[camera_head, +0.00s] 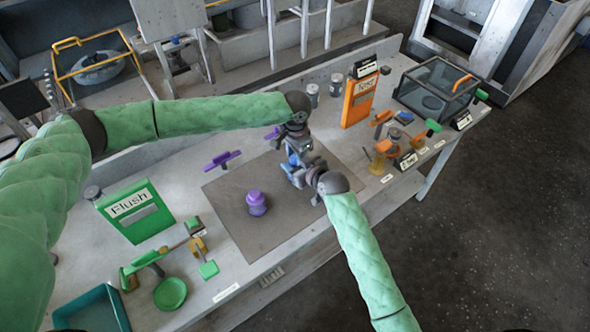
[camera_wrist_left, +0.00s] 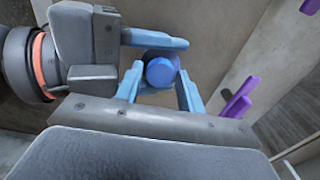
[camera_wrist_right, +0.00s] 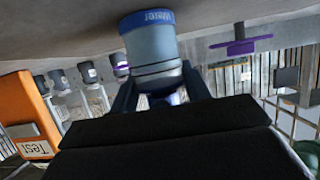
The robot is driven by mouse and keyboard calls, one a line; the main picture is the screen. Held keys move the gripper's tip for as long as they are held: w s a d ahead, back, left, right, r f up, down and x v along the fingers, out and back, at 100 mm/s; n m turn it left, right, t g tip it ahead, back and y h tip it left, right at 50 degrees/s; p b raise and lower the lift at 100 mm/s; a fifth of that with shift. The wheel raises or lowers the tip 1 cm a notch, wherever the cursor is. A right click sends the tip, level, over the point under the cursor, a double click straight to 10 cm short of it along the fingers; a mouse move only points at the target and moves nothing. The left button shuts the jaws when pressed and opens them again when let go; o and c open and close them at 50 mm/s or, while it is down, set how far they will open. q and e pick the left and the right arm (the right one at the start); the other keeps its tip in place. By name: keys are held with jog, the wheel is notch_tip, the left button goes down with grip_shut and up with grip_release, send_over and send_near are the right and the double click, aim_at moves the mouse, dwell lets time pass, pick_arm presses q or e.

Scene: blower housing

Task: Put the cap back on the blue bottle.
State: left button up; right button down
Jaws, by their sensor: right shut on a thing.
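The blue bottle (camera_wrist_right: 150,48), marked Water, is between the fingers of my right gripper (camera_wrist_right: 160,92), which is shut on it. In the head view the bottle (camera_head: 293,161) is mostly hidden by the two grippers. In the left wrist view the round blue cap (camera_wrist_left: 161,72) shows from above, at the top of the bottle. I cannot tell how firmly it is seated. My left gripper (camera_wrist_left: 160,75) points down over it, its fingers apart on either side of the cap, with a small gap visible at the left finger.
A purple bottle (camera_head: 257,204) stands on the grey mat (camera_head: 285,245), with a purple stand (camera_head: 222,160) behind it. A green Flush box (camera_head: 135,212) is at left. An orange Test box (camera_head: 358,100) and a clear case (camera_head: 437,88) are at right. The mat's front is clear.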

pick_arm(q)
jog(key=c, duration=0.8)
jog(key=m, duration=0.6)
jog(key=shift+m, duration=0.3)
jog(key=o, duration=1.1)
jog(key=shift+c, duration=0.2)
